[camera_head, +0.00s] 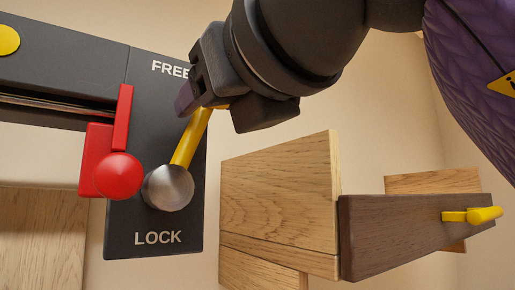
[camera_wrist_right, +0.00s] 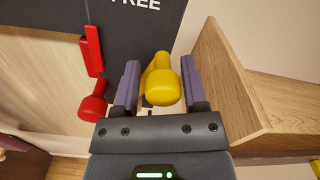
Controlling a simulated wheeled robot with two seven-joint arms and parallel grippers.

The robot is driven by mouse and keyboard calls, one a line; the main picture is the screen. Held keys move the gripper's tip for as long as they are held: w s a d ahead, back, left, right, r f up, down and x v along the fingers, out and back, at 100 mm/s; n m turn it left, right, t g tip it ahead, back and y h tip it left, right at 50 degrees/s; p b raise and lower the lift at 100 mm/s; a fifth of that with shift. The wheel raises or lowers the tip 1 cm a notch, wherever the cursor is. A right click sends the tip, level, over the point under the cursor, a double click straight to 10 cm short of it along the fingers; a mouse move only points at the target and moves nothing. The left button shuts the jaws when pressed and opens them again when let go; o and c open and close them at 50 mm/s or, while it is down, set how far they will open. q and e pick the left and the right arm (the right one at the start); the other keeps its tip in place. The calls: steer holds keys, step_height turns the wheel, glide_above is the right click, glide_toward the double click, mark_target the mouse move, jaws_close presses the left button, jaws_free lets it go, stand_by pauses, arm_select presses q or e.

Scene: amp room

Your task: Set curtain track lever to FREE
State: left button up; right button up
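The curtain track lever (camera_head: 189,140) is a yellow bar on a round metal hub (camera_head: 168,187), on a dark panel marked FREE above and LOCK below. It tilts up and to the right, with its upper end just below and right of the FREE label. My right gripper (camera_head: 190,103) comes in from the upper right and covers that end in the head view. In the right wrist view the lever's yellow knob (camera_wrist_right: 161,86) sits between the two purple fingers of my right gripper (camera_wrist_right: 159,82), with thin gaps at its sides. My left gripper is out of view.
A red block with a round knob (camera_head: 119,176) sits on the track left of the lever. A wooden box-like piece (camera_head: 280,195) stands right of the panel, near my gripper. A dark wooden bar (camera_head: 390,235) with a yellow peg (camera_head: 472,215) lies further right.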

steer(key=shift+o, duration=0.8)
steer(key=shift+r, duration=0.1)
steer(key=shift+s, duration=0.1)
steer(key=shift+s+d+b, duration=0.25)
steer(key=shift+s+b, duration=0.05)
steer(key=shift+b, duration=0.05)
steer(key=b+v, duration=0.3)
steer(key=v, duration=0.6)
